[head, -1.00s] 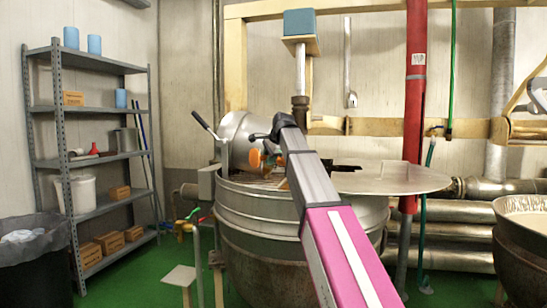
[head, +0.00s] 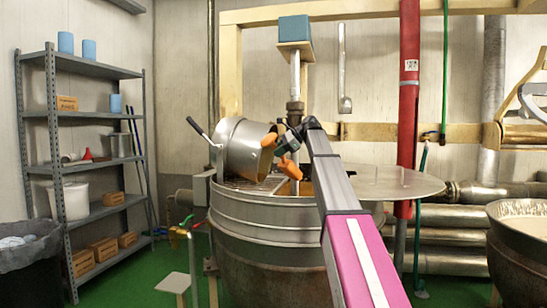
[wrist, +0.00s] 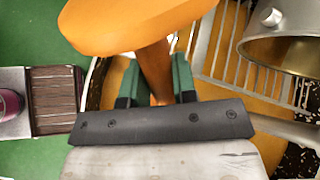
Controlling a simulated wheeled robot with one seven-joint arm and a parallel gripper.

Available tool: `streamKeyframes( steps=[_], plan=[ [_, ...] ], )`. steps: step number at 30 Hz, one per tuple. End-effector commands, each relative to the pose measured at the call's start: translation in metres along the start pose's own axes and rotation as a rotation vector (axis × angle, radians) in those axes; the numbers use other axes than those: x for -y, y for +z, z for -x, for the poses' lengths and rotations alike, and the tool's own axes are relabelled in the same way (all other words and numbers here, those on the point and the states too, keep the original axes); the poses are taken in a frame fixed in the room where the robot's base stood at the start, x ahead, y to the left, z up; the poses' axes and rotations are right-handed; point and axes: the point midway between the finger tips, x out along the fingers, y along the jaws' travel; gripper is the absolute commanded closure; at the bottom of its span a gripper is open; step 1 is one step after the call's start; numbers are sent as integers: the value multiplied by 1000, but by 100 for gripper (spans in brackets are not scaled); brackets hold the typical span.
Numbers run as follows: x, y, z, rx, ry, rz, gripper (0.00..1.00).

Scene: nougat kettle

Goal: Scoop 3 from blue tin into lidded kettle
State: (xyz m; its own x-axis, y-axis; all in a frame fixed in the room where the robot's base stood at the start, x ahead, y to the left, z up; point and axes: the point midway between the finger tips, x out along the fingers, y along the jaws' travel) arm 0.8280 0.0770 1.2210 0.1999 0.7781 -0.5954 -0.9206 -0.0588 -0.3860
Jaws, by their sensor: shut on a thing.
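My gripper (head: 284,147) is shut on an orange scoop (head: 289,169), above the open part of the big steel kettle (head: 265,225). In the wrist view the green jaws (wrist: 155,82) close around the scoop's handle, and its rounded end (wrist: 140,22) fills the top. I cannot tell if the scoop holds anything. A flat metal lid (head: 400,181) covers the kettle's right side. Orange-brown stuff (wrist: 200,68) shows below the scoop. Blue tins stand on the shelf, two on top (head: 66,43) and one lower (head: 116,103); a blue box (head: 297,27) sits on a wooden bracket.
A steel pot (head: 243,148) lies tilted over a grate (wrist: 238,55) on the kettle's left side, close to my gripper. A red pipe (head: 409,95) stands behind the lid. Another open kettle (head: 515,265) is at right. A black bin (head: 28,270) stands at left.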

Motion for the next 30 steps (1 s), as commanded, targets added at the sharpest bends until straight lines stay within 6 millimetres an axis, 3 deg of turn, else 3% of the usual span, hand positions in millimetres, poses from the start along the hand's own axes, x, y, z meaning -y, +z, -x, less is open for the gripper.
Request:
streamKeyframes(
  steps=[15, 30],
  plan=[
    [30, -7, 42, 262, 9, -181, 100],
    [33, -7, 48, 304, 11, -208, 100]
  ],
)
